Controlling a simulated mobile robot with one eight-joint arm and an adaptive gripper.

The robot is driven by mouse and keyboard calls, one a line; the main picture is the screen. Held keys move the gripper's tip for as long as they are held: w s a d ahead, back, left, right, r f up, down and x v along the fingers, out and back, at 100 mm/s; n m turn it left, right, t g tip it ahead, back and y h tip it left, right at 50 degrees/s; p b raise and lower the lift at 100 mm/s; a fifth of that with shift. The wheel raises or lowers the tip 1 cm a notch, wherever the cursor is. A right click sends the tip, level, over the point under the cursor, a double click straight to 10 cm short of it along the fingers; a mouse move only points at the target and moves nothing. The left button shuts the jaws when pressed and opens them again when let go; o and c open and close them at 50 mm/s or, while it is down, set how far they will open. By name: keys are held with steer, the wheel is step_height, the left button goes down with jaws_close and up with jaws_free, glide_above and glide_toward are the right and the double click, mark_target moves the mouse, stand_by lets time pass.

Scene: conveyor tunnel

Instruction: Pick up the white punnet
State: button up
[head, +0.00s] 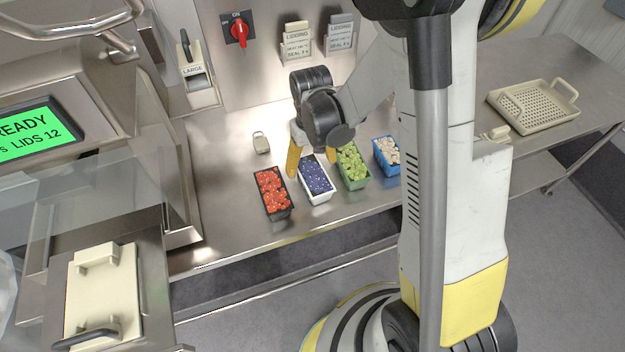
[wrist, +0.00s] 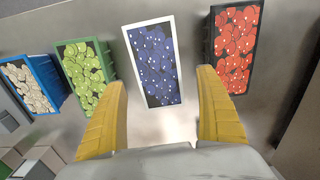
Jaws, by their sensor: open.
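The white punnet (head: 317,192) is filled with dark blue berries and sits on the steel counter, between the black and green punnets. It also shows in the wrist view (wrist: 178,99), upright in the picture. My gripper (head: 311,168) is open, with its yellow fingers at the near end of the white punnet in the wrist view (wrist: 162,98). One finger is to each side of it, with gaps visible, and nothing is held. In the head view the gripper and wrist stand over the back of the punnet and partly hide it.
A black punnet of red fruit (head: 272,192) stands left of the white one. A green punnet (head: 352,166) and a blue punnet (head: 386,155) stand to the right. A small beige object (head: 261,143) lies behind. The counter (head: 222,190) is clear at left. A perforated tray (head: 534,104) sits far right.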

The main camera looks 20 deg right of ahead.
mark_target(313, 174)
steer(key=f+b, duration=0.1)
steer(key=f, duration=0.1)
steer(key=f+b, duration=0.1)
steer(key=f, duration=0.1)
steer(key=f+b, duration=0.1)
steer(key=f, duration=0.1)
steer(key=shift+s+d+f, duration=0.1)
steer(key=shift+s+f, duration=0.1)
steer(key=shift+s, duration=0.1)
steer(key=shift+r, duration=0.1)
steer(key=c, duration=1.5)
